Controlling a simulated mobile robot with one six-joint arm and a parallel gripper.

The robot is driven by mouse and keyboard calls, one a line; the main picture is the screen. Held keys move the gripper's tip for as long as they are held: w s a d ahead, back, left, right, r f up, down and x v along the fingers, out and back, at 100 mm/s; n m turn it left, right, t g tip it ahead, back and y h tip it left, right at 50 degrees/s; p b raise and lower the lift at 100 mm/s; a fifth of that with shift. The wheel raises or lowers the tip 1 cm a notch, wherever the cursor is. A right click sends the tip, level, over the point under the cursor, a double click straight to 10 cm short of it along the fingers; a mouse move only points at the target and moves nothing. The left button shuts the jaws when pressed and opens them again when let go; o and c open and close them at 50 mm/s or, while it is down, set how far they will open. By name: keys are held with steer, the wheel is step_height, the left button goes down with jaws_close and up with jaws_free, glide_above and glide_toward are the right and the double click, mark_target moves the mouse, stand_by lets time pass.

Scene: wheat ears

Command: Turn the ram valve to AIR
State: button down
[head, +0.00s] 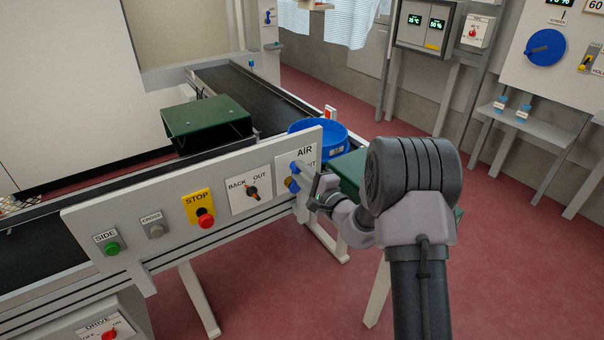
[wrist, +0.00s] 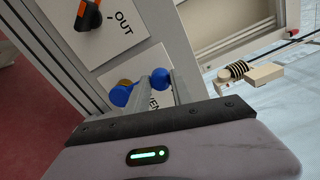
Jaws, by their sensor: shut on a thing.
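The ram valve (head: 292,184) is a blue handle on a white plate at the right end of the grey control panel. The plate reads AIR at the top; its lower label is mostly covered by my gripper. In the wrist view the valve shows as a blue hub (wrist: 121,95) with a brass part behind it and a rounded blue handle end (wrist: 160,79). My gripper (head: 303,180) is at the handle from the right. In the wrist view its fingers (wrist: 172,83) are shut on the handle end. The exact angle of the handle is hard to tell.
Left of the valve on the panel are a BACK/OUT switch (head: 252,191), a red STOP button (head: 206,218), a grey CROSS button (head: 156,230) and a green SIDE button (head: 112,248). A blue round tub (head: 328,131) and conveyor (head: 240,91) stand behind. Red floor lies open at right.

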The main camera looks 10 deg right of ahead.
steer(key=c, duration=1.1)
jaws_free()
steer(key=p+v, duration=0.2)
steer(key=v, duration=1.5)
steer(key=shift+s+p, duration=0.2)
steer(key=shift+p, duration=0.2)
